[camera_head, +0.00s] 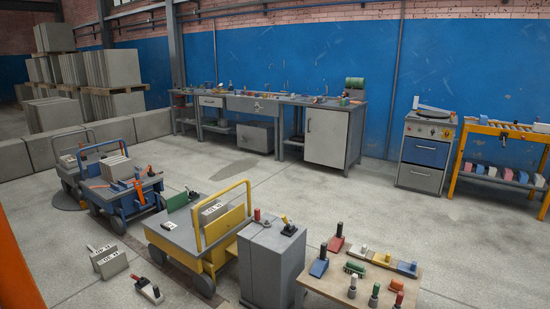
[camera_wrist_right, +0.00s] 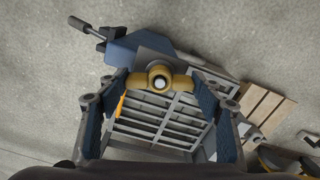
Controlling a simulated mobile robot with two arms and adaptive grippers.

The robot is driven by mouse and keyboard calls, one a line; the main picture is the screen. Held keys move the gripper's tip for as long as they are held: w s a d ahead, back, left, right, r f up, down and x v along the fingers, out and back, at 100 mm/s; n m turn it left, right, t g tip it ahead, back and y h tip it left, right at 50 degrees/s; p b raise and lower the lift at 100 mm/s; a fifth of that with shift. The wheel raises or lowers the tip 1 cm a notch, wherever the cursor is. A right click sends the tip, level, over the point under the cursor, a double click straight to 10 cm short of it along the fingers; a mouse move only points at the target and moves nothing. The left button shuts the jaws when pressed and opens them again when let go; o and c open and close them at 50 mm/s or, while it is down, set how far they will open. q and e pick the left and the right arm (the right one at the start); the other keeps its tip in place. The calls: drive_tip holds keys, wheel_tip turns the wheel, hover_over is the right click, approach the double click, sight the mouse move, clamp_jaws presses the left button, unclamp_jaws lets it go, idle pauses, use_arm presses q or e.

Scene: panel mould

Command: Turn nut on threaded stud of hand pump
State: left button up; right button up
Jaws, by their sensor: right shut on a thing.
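In the right wrist view a brass nut (camera_wrist_right: 152,76) with two side lobes sits around the pale round end of a threaded stud (camera_wrist_right: 159,83). A blue body (camera_wrist_right: 135,50) with a dark handle at its upper left lies behind the nut and looks like the hand pump. My right gripper (camera_wrist_right: 162,83) has its blue-padded fingers on both sides of the nut, shut on it. The contact at the fingertips is small and partly hidden. My left gripper is in neither view. I cannot single out the pump or nut in the head view.
A grey slatted frame (camera_wrist_right: 150,118) lies below the nut, with a wooden pallet (camera_wrist_right: 262,105) at right. The head view shows a yellow cart (camera_head: 180,238), a blue cart (camera_head: 112,193), a grey cabinet (camera_head: 272,262) and a small table (camera_head: 395,288). The middle floor is clear.

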drive_tip(key=shift+r+m+p, duration=0.3)
drive_tip(key=shift+m+p, duration=0.1)
drive_tip(key=shift+m, duration=0.2)
drive_tip(key=shift+a+f+m, duration=0.1)
drive_tip(key=shift+m, duration=0.4)
drive_tip(key=shift+f+p, duration=0.1)
drive_tip(key=shift+p, duration=0.2)
drive_tip(key=shift+m, duration=0.5)
drive_tip(key=shift+m+p, duration=0.95)
drive_tip(key=shift+m, duration=0.55)
drive_tip(key=o, duration=1.3)
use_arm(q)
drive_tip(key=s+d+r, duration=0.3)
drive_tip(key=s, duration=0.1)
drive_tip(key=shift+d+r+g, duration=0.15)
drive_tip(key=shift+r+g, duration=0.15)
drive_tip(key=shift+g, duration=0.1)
use_arm(e)
drive_tip(key=shift+r, duration=3.95)
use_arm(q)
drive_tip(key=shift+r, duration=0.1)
